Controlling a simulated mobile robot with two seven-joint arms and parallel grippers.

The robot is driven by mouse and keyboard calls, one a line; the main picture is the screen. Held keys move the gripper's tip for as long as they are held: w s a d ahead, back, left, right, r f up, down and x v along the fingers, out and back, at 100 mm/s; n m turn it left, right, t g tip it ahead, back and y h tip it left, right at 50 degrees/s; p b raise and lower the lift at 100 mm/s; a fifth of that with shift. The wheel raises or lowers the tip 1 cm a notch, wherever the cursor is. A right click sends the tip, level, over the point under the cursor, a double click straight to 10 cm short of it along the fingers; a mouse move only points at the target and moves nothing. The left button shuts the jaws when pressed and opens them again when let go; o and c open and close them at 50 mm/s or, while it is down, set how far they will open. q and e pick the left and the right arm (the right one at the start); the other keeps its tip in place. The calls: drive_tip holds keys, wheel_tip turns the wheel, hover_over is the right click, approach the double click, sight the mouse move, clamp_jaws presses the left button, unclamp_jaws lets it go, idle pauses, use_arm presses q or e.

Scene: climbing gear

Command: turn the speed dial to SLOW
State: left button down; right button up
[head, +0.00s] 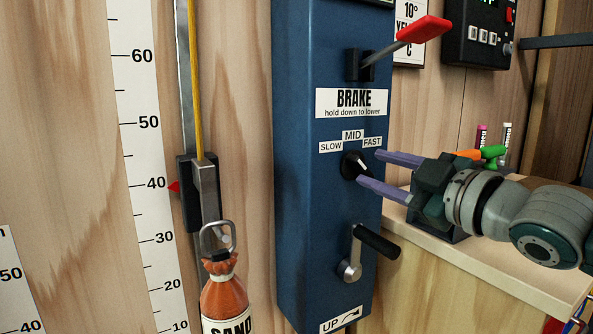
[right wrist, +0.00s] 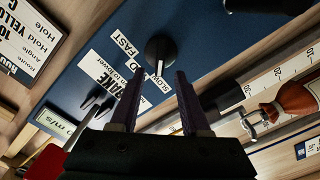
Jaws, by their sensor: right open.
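The speed dial (head: 353,166) is a small black knob on the front of the blue panel, below the SLOW (head: 330,147), MID (head: 353,135) and FAST (head: 372,141) labels. In the right wrist view the dial (right wrist: 160,48) lies just beyond and between the fingertips (right wrist: 159,73). I cannot tell whether they touch it. My left gripper is out of view.
A red-tipped brake lever (head: 424,29) juts out above the dial. A crank with a black handle (head: 376,241) sticks out below. An orange sand bag (head: 222,292) hangs at the left. A wooden bench (head: 480,268) stands at the right, under my arm.

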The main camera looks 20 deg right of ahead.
drive_tip(key=s, duration=0.7)
drive_tip(key=shift+d+p, duration=0.3)
drive_tip(key=shift+p, duration=0.1)
drive_tip(key=s+a+r+m+g+p, duration=0.25)
drive_tip(key=s+a+g+p, duration=0.25)
drive_tip(key=s+p, duration=0.3)
drive_tip(key=s+a+r+m+g+h+p, duration=0.1)
drive_tip(key=s+a+r+m+g+p, duration=0.15)
drive_tip(key=s+a+g+p, duration=0.35)
drive_tip(key=s+a+r+m+g+p, duration=0.1)
drive_tip(key=s+a+m+g+p, duration=0.2)
drive_tip(key=s+p, duration=0.6)
wheel_tip(320, 180, up, 35)
drive_tip(key=p, duration=3.4)
drive_tip(key=shift+w+p, duration=0.35)
drive_tip(key=shift+d, duration=0.1)
